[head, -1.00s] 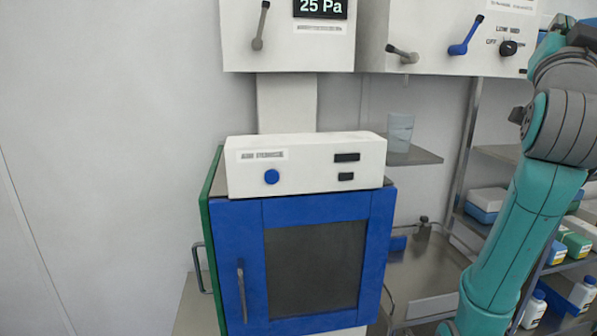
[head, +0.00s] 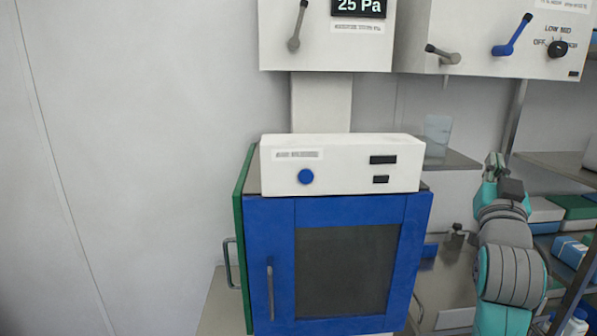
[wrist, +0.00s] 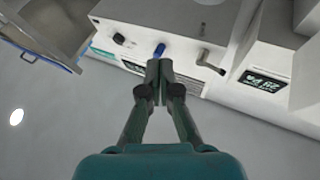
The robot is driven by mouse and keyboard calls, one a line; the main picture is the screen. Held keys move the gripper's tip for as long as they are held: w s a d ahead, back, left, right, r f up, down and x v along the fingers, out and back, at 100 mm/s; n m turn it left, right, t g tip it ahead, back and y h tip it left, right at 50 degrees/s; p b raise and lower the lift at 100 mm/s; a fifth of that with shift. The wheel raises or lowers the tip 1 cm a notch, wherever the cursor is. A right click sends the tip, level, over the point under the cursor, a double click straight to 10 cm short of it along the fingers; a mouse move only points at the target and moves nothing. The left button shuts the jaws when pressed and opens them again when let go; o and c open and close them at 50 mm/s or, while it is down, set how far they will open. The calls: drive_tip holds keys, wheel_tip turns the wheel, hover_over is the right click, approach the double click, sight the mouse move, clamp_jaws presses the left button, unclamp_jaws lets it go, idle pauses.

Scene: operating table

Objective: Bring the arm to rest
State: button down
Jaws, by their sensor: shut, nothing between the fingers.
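My gripper (wrist: 158,68) is shut and empty in the wrist view, its two fingers meeting in front of the white wall panel. In the head view my gripper (head: 494,162) is small, at the right, at the top of my raised teal and grey arm. It appears in front of the shelving and touches nothing that I can make out.
A blue-doored cabinet (head: 260,230) with a white control box (head: 340,150) stands in the middle. White panels with levers (head: 420,20) hang above. A clear cup (head: 437,135) stands on a small shelf (head: 462,160). Stocked shelves (head: 560,175) are at right. The left wall is clear.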

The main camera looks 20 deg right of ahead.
drive_tip(key=a+f+n+y, duration=0.1)
drive_tip(key=a+f+y, duration=0.15)
drive_tip(key=f, duration=0.45)
drive_tip(key=a+f+n+t+y, duration=0.1)
drive_tip(key=a+f+n, duration=0.1)
drive_tip(key=a+f, duration=0.3)
drive_tip(key=a+f+n+y, duration=0.1)
drive_tip(key=a+f+y, duration=0.1)
drive_tip(key=f, duration=0.6)
drive_tip(key=s+a+f+n+y, duration=0.1)
drive_tip(key=s+a+f+y, duration=0.1)
drive_tip(key=s+a+f, duration=0.45)
drive_tip(key=s+a+f+n+y, duration=0.15)
drive_tip(key=a+f, duration=0.25)
drive_tip(key=f, duration=0.5)
drive_tip(key=s+a+f+n+g+y, duration=0.1)
drive_tip(key=s+a+f+y, duration=0.1)
drive_tip(key=s+a+f, duration=0.3)
drive_tip(key=s+a+f+n+y, duration=0.1)
drive_tip(key=s+a+f+y, duration=0.15)
drive_tip(key=s, duration=0.45)
drive_tip(key=s+a+f+g+y, duration=0.1)
drive_tip(key=s+a, duration=0.1)
drive_tip(key=s, duration=0.7)
drive_tip(key=s+a+f+n+g, duration=0.1)
drive_tip(key=s+a, duration=0.2)
drive_tip(key=s, duration=0.5)
drive_tip(key=shift+s+f+y, duration=0.35)
